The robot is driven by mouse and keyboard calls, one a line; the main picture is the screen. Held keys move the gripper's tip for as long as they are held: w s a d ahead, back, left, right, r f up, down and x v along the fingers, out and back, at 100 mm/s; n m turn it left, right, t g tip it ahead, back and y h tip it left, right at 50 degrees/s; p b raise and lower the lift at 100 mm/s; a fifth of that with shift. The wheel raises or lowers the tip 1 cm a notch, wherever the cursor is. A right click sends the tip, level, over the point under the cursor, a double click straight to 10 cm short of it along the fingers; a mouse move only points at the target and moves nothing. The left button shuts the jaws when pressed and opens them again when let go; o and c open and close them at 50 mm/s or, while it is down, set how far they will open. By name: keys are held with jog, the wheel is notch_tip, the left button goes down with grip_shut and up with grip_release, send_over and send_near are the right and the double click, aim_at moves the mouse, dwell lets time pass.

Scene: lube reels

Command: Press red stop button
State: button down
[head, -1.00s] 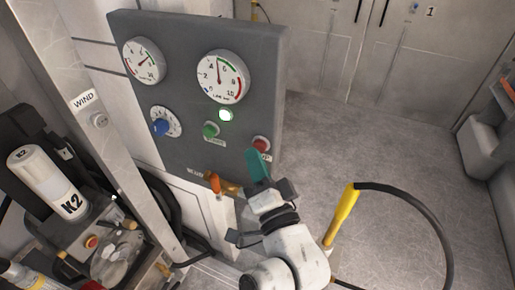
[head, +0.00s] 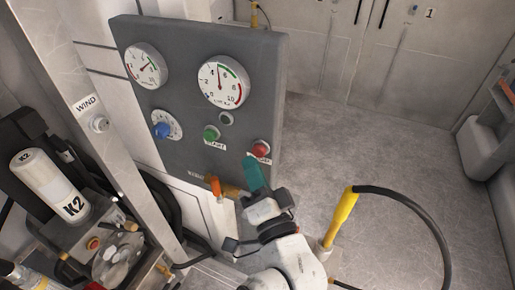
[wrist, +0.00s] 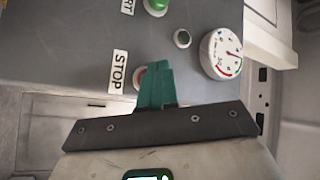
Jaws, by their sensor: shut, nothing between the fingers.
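The red stop button (head: 261,148) sits at the lower right of the grey control panel (head: 185,115), above its partly covered label. My gripper (head: 251,161) has teal fingers, shut and empty, just below and left of the button in the head view. In the wrist view the shut fingers (wrist: 156,82) cover most of the button, and a bit of its red edge (wrist: 138,79) shows beside the STOP label (wrist: 118,72). I cannot tell whether the fingertips touch it. The small round lamp (head: 226,118) above is dark.
The green start button (head: 211,133), blue knob (head: 161,130) and two gauges are on the same panel. An orange-handled valve (head: 216,187) is close to my gripper's left. A yellow handle with a black hose (head: 341,215) stands at right. Floor right of the panel is open.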

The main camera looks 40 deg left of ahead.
jog(key=shift+s, duration=0.1)
jog(key=s+p, duration=0.2)
jog(key=s+d+p, duration=0.1)
jog(key=s+p, duration=0.1)
jog(key=s, duration=0.1)
jog(key=shift+d, duration=0.1)
dwell(0.5)
jog(key=shift+w, duration=0.1)
dwell(0.5)
jog(key=w+d+f+g+h, duration=0.1)
jog(key=d+f+h, duration=0.4)
jog(key=d, duration=0.5)
jog(key=w+d+f+n+g+h, duration=0.1)
jog(key=d+f+h, duration=0.2)
jog(key=d+f, duration=0.45)
jog(key=w+d+f+g+h, duration=0.1)
jog(key=d+f+h, duration=0.35)
jog(key=d, duration=0.75)
jog(key=s+d+f+g+h, duration=0.2)
jog(key=s+d+g, duration=0.1)
jog(key=s+d, duration=0.6)
jog(key=s+d+f+m+g+h, duration=0.1)
jog(key=s+d+f+g+h, duration=0.1)
jog(key=s+d, duration=0.7)
jog(key=shift+s+d+f+m+g+h, duration=0.3)
jog(key=shift+d+g+h, duration=0.25)
jog(key=shift+d+g, duration=0.5)
